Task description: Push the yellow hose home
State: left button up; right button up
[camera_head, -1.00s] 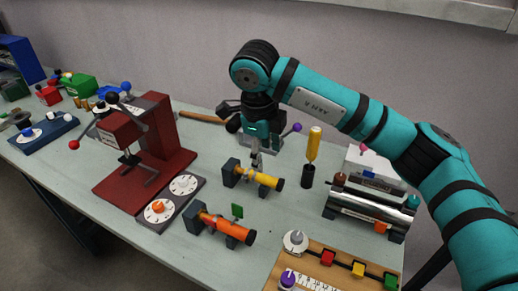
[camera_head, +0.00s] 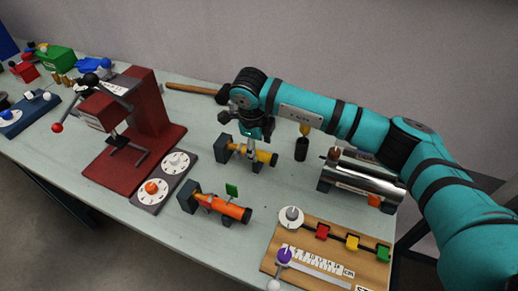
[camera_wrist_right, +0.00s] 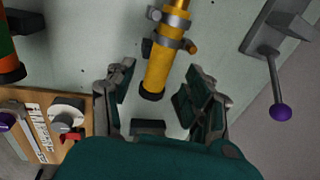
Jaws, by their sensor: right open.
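The yellow hose (camera_head: 262,155) lies on the table, its left end at a dark block (camera_head: 222,148). It has a black end at the right. In the wrist view, the yellow hose (camera_wrist_right: 162,62) runs down the middle, with grey clamps around it and its black end low in the picture. My right gripper (camera_head: 254,143) is over the hose in the head view. In the wrist view my right gripper (camera_wrist_right: 160,98) is open, its fingers apart on either side of the black end. Whether they touch it, I cannot tell. My left gripper is not in view.
An orange hose (camera_head: 225,207) with a green tab lies in front. A red press (camera_head: 150,115) stands left, a metal cylinder (camera_head: 360,178) right. A slider board (camera_head: 330,250) is at front right. In the wrist view a lever with a purple knob (camera_wrist_right: 280,112) is at right.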

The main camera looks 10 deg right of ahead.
aim_at(258, 153)
jog(key=f, duration=0.3)
jog(key=shift+w+d+f, duration=0.15)
jog(key=shift+w+f, duration=0.1)
jog(key=shift+w, duration=0.05)
jog(key=shift+f+p, duration=0.3)
jog(key=c, duration=1)
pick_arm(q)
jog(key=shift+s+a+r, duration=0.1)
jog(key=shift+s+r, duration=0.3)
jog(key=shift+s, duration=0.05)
pick_arm(e)
grip_shut()
jog(key=shift+w, duration=0.1)
